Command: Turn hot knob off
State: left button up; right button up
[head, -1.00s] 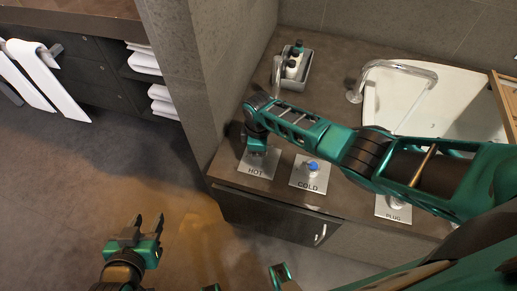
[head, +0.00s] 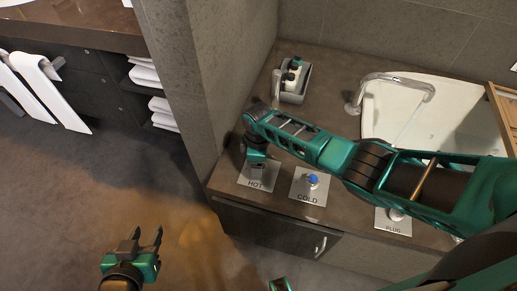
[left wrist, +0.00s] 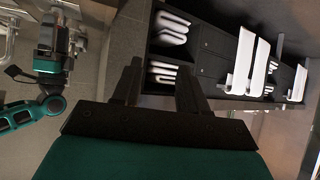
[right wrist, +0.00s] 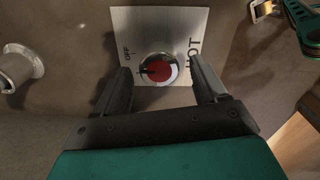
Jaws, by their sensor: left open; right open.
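The hot knob (right wrist: 160,70) is a chrome knob with a red cap on a metal plate (right wrist: 180,20) marked HOT and OFF in the right wrist view. A dark pointer on it faces left, toward the mark below OFF. My right gripper (right wrist: 164,82) is open, with its fingers on either side of the knob; I cannot tell whether they touch it. In the head view, my right gripper (head: 257,165) covers the knob above the HOT plate (head: 252,183). My left gripper (head: 146,238) is open and empty, over the floor at the lower left; its fingers show in the left wrist view (left wrist: 155,85).
The cold knob (head: 312,180) with a blue cap stands right of the HOT plate, and the plug knob (head: 396,214) is farther right. A faucet (head: 400,72) reaches over the sink (head: 450,105). A bottle tray (head: 303,92) stands behind my right arm. A wall (head: 215,80) rises at the left.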

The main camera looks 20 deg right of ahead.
notch_tip(320, 180, up, 12)
jog(key=p, duration=0.3)
jog(key=shift+p, duration=0.35)
